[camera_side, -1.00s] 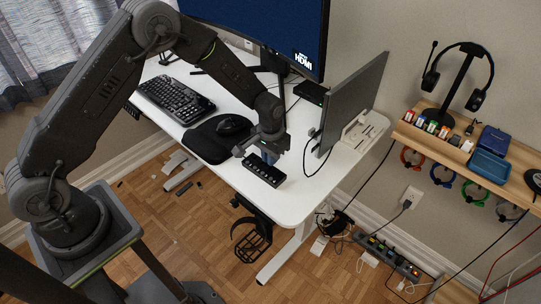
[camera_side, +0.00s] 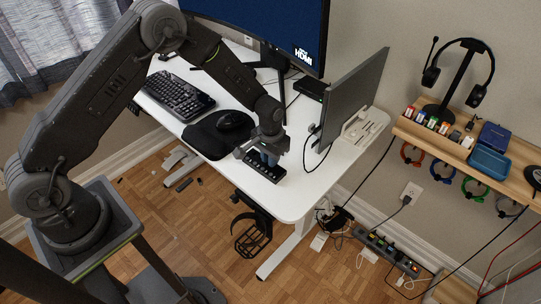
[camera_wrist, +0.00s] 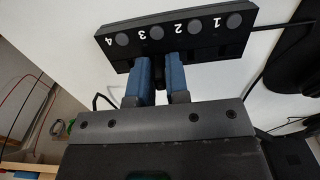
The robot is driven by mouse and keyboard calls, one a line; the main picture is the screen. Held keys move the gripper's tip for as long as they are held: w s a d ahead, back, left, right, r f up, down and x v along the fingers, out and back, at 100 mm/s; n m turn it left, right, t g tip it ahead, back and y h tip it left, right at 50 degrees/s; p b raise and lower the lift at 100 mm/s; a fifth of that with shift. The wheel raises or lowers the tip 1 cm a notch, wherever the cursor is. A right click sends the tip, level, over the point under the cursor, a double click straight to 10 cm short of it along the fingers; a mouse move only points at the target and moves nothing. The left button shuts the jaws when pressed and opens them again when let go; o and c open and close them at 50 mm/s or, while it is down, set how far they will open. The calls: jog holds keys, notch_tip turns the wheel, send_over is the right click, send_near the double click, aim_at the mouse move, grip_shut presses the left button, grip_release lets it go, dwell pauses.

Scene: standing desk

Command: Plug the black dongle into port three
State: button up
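The black hub (camera_wrist: 215,42) lies across the upper part of the wrist view, with round grey buttons and the labels 4, 3, 2, 1 from left to right, upside down. In the side view the hub (camera_side: 263,172) is near the desk's front edge, partly covered by my gripper (camera_side: 267,158). In the wrist view my gripper (camera_wrist: 159,75) has its blue fingers close together at the hub's near edge, below labels 3 and 2. The narrow dark shape between them looks like the black dongle (camera_wrist: 159,84), mostly hidden. I cannot tell whether it is in a port.
The white desk (camera_side: 300,200) carries a keyboard (camera_side: 177,97), a mouse (camera_side: 233,121) on a dark mat and a second monitor (camera_side: 352,100) right of my gripper. A wooden shelf (camera_side: 440,150) holds a headset and small coloured items.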

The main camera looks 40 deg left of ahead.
jog(key=o, duration=0.4)
jog(key=shift+r, duration=0.15)
notch_tip(320, 180, up, 14)
jog(key=shift+f, duration=0.2)
dwell(0.4)
jog(key=s+a+r+t, duration=0.3)
jog(key=s+r+t, duration=0.1)
jog(key=s+r, duration=1.45)
jog(key=shift+t, duration=0.8)
jog(key=s, duration=0.8)
jog(key=shift+a+r, duration=0.2)
jog(key=shift+a, duration=0.2)
